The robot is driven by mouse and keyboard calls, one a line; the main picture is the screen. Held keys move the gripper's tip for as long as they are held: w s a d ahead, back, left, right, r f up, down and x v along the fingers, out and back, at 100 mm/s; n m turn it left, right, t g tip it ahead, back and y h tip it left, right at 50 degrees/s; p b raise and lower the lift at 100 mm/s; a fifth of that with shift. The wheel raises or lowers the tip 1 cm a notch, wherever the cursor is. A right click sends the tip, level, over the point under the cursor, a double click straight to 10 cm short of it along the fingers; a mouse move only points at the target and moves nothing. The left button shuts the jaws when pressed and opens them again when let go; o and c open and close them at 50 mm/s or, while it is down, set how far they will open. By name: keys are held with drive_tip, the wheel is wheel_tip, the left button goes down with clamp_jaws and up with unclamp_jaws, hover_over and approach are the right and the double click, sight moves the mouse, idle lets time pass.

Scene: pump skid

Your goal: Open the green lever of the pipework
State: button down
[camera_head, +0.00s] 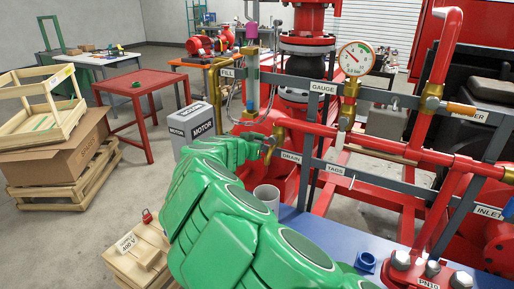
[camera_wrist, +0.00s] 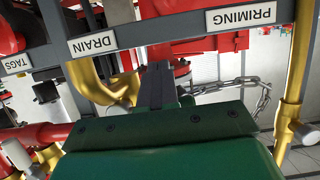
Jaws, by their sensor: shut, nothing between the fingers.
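My gripper (camera_wrist: 158,72) shows in the wrist view as two dark fingers pressed together with nothing between them. They point toward the pipework, just right of a curved brass pipe (camera_wrist: 112,88) under the DRAIN label (camera_wrist: 92,44). I cannot tell whether they touch anything. In the head view my green arm reaches up to the pipework and ends beside a brass valve (camera_head: 279,133) left of the DRAIN label (camera_head: 291,157). I cannot pick out a green lever in either view; my arm and gripper hide part of this area.
A chain (camera_wrist: 240,100) hangs right of my fingers, and a brass pipe (camera_wrist: 297,70) stands further right. A grey rail (camera_wrist: 190,30) crosses above. In the head view a gauge (camera_head: 356,58) stands on the right and a MOTOR box (camera_head: 190,130) on the left. A blue bench (camera_head: 320,226) lies below.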

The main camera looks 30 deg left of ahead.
drive_tip(key=shift+a+r, duration=0.3)
drive_tip(key=shift+r, duration=0.35)
drive_tip(key=shift+a+r, duration=0.1)
drive_tip(key=shift+r, duration=0.75)
drive_tip(key=shift+d+r, duration=0.25)
drive_tip(key=shift+r, duration=0.9)
drive_tip(key=shift+d+r, duration=0.5)
drive_tip(key=shift+r, duration=0.2)
drive_tip(key=shift+d+r, duration=0.85)
drive_tip(key=shift+d, duration=0.15)
drive_tip(key=shift+a+f, duration=0.1)
drive_tip(key=shift+a, duration=0.1)
drive_tip(key=shift+a, duration=0.45)
drive_tip(key=v, duration=0.9)
